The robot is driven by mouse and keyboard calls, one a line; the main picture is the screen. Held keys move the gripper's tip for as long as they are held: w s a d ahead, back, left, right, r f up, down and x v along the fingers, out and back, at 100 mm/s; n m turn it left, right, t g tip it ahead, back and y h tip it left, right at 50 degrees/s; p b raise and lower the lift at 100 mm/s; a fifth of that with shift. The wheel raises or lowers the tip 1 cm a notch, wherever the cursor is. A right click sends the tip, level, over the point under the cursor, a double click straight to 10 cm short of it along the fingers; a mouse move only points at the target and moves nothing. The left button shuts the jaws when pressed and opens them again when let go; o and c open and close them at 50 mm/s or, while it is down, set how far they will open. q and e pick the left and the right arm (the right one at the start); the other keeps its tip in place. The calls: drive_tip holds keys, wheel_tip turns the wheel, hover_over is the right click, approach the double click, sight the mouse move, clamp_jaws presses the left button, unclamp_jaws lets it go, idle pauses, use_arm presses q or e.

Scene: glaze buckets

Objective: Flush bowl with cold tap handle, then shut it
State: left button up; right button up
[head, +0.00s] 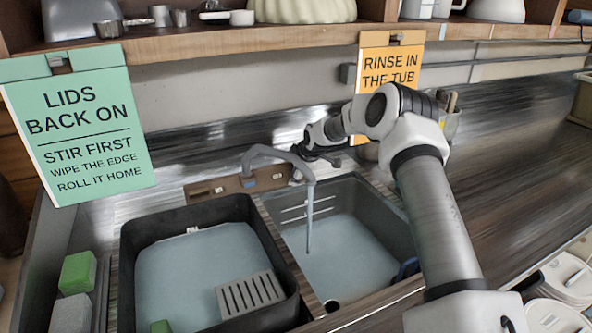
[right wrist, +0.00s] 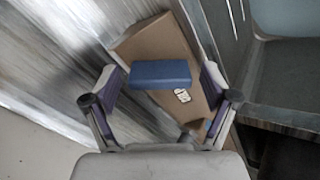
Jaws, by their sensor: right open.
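The blue cold tap handle (right wrist: 160,74) shows in the right wrist view on a brown backing plate (right wrist: 150,42). My right gripper (right wrist: 161,84) is open, with its fingers on either side of the handle; I cannot tell if they touch it. In the head view my right gripper (head: 318,155) is at the tap's right end and mostly hides the handle. The grey tap (head: 265,151) arches over the right bowl (head: 378,222), and a thin stream of water (head: 310,222) falls from its spout into it. My left gripper is not in view.
A black tub (head: 130,262) with water and a grey slotted piece (head: 250,293) fills the left side. Green and grey blocks (head: 78,272) lie left of it. A green sign (head: 78,125) and an orange sign (head: 392,62) hang from the shelf (head: 220,42). The right counter (head: 510,165) is mostly clear.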

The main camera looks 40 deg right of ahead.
drive_tip(key=shift+s+r, duration=0.1)
drive_tip(key=shift+c, duration=0.7)
drive_tip(key=c, duration=1)
drive_tip(key=shift+f+n+b, duration=0.2)
drive_tip(key=shift+n+b, duration=0.9)
drive_tip(key=shift+b, duration=0.15)
drive_tip(key=shift+n+b, duration=0.5)
drive_tip(key=shift+n, duration=0.5)
drive_tip(key=shift+r+n, duration=0.1)
drive_tip(key=shift+n, duration=0.7)
